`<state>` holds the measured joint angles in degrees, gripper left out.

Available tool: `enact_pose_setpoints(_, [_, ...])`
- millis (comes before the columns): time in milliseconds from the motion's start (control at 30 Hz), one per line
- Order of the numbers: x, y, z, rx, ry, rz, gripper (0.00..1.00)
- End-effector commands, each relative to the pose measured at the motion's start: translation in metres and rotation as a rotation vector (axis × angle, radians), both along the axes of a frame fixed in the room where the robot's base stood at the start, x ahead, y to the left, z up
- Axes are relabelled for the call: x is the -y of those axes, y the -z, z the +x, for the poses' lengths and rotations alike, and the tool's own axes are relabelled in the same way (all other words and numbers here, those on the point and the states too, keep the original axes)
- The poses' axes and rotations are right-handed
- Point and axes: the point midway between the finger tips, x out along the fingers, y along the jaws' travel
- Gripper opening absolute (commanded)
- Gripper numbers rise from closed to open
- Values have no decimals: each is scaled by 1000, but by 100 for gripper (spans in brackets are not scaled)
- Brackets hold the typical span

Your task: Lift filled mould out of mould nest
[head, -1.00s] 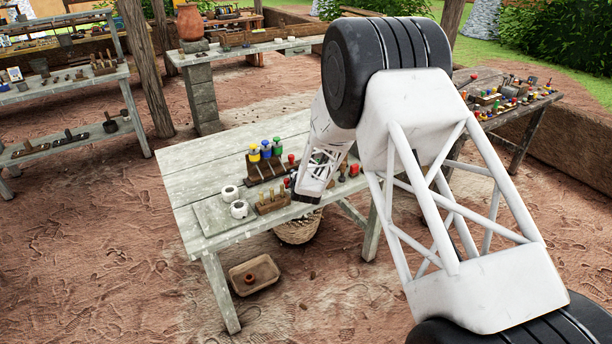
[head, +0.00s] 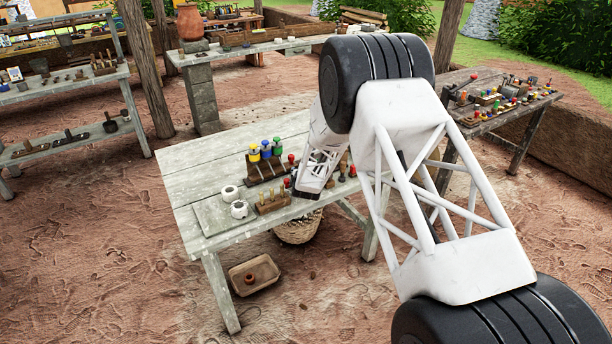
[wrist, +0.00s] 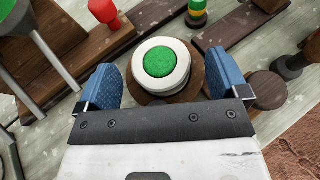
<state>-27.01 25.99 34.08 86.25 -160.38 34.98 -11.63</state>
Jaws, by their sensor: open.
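The filled mould (wrist: 161,66) is a round white ring with a bright green filling, seen from above in the wrist view. It sits in a round brown wooden nest (wrist: 196,84). My gripper (wrist: 161,82) is open, with one blue-padded finger left of the mould and one right of it. Both fingers look apart from the mould; their height against it is hard to judge. In the head view my gripper (head: 307,195) is low over the near edge of the grey table (head: 200,160), and it hides the mould and nest there.
A rack of blue, green and yellow topped tools (head: 265,165) stands left of my gripper. Two white pots (head: 239,209) and a small wooden rack (head: 272,204) are further left. A red peg (wrist: 103,12) and a dark round-topped piece (wrist: 267,90) flank the nest. The table's left part is clear.

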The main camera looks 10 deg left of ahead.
Motion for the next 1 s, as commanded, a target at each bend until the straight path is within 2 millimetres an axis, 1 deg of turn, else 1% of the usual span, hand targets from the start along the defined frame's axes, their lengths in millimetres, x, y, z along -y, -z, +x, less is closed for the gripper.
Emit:
enact_pose_setpoints(200, [-1,3,5,-1,0,0,93])
enact_pose_setpoints(700, [-2,2,5,-1,0,0,93])
enact_pose_setpoints(767, [-2,2,5,-1,0,0,85])
enact_pose_setpoints(1000, [-2,2,5,-1,0,0,48])
